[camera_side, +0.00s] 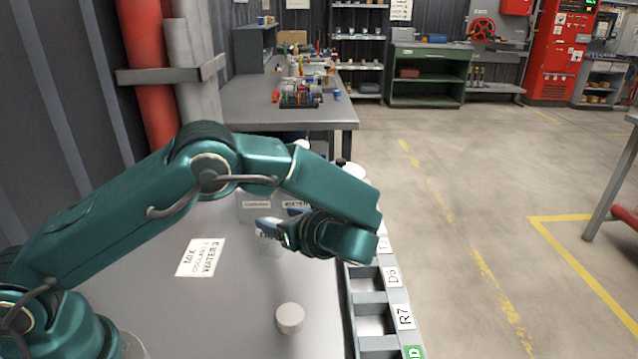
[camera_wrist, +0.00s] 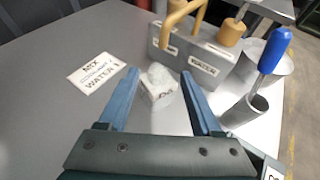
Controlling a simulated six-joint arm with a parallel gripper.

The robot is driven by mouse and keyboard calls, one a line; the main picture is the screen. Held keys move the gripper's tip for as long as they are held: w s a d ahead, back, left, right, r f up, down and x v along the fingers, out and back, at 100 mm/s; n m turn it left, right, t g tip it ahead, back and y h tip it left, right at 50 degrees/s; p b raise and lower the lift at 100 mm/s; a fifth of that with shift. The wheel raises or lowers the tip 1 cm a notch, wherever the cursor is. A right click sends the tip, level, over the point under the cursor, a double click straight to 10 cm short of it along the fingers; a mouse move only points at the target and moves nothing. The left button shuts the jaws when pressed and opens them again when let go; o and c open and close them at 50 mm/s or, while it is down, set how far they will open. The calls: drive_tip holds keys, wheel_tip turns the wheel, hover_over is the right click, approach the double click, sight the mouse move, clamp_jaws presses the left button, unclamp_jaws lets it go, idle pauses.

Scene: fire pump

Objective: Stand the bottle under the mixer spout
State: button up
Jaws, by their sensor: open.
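My gripper (camera_wrist: 158,73) is open; in the side view my gripper (camera_side: 276,232) is low over the bench at the bottle. The mixer is a grey box (camera_wrist: 207,60) with a WATER label and yellow pipework (camera_wrist: 178,18), beyond the bottle. In the side view my arm partly hides the mixer (camera_side: 252,208).
A printed mix note (camera_wrist: 97,76) lies left of the bottle. A blue-handled tool (camera_wrist: 274,50) stands in a grey holder right of the mixer. A white round piece (camera_side: 290,317) sits nearer on the bench. A labelled rack (camera_side: 393,277) runs along the right edge.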

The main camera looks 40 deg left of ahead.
drive_tip(key=s+d+r+n+t+h, duration=0.1)
drive_tip(key=s+d+r+n+h, duration=0.2)
drive_tip(key=s+n+h, duration=0.3)
drive_tip(key=s+d+r+n+t+h, duration=0.1)
drive_tip(key=s+d+r+n+h, duration=0.2)
drive_tip(key=s+n, duration=0.9)
wheel_tip(320, 180, up, 2)
drive_tip(key=n+h, duration=0.2)
drive_tip(key=h, duration=0.2)
drive_tip(key=shift+s+r+t, duration=0.2)
drive_tip(key=shift+s+t, duration=0.15)
drive_tip(key=shift+t, duration=0.05)
